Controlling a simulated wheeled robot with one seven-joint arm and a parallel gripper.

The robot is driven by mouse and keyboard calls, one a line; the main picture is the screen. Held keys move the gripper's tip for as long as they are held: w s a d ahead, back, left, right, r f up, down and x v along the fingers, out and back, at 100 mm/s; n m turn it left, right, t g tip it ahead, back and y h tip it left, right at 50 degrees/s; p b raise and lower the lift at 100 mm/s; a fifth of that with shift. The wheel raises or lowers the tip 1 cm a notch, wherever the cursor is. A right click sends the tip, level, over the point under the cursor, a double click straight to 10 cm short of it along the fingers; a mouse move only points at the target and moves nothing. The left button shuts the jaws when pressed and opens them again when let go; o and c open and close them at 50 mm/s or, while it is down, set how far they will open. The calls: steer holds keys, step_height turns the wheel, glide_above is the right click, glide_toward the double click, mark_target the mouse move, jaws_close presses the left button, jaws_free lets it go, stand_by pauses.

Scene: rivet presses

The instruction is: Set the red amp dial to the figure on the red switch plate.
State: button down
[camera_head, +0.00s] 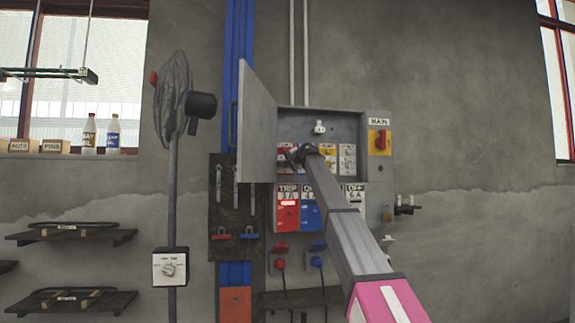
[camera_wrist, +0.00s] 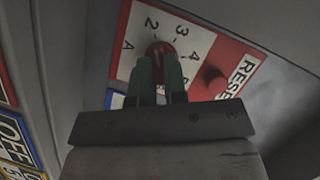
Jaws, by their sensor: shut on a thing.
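The red amp dial (camera_wrist: 161,47) is in the wrist view, on a white face with figures 2, 3 and 4 and an A around it, inside a red border. My gripper (camera_wrist: 160,62) has its two green fingers shut on the dial. The fingers hide its lower part, and I cannot tell its exact pointing. In the head view my gripper (camera_head: 299,153) is inside the open grey cabinet, partly hiding the red dial panel (camera_head: 283,148). The red switch plate (camera_head: 287,193) is below, under a TRIP label; its figure looks like 3 A but is small.
A red reset button (camera_wrist: 215,82) sits right of the dial. The cabinet door (camera_head: 257,125) stands open at the left. Yellow (camera_head: 328,150) and white (camera_head: 348,158) panels are beside the red one. A blue switch plate (camera_head: 310,215) is below. A fan (camera_head: 174,95) stands left.

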steer(key=m, duration=0.1)
steer(key=m+y, duration=0.1)
steer(key=m+t, duration=0.1)
steer(key=m, duration=0.1)
steer(key=shift+d+f+y, duration=0.1)
steer(key=shift+f+y, duration=0.15)
steer(key=shift+y, duration=0.05)
steer(key=shift+f+m+t+y, duration=0.1)
steer(key=shift+m+t+y, duration=0.4)
steer(key=shift+m, duration=1.4)
steer(key=c, duration=1.2)
jaws_free()
steer(key=shift+o, duration=0.2)
steer(key=v, duration=1)
steer(key=shift+s+d, duration=0.2)
steer(key=shift+s, duration=0.15)
steer(key=shift+f, duration=0.15)
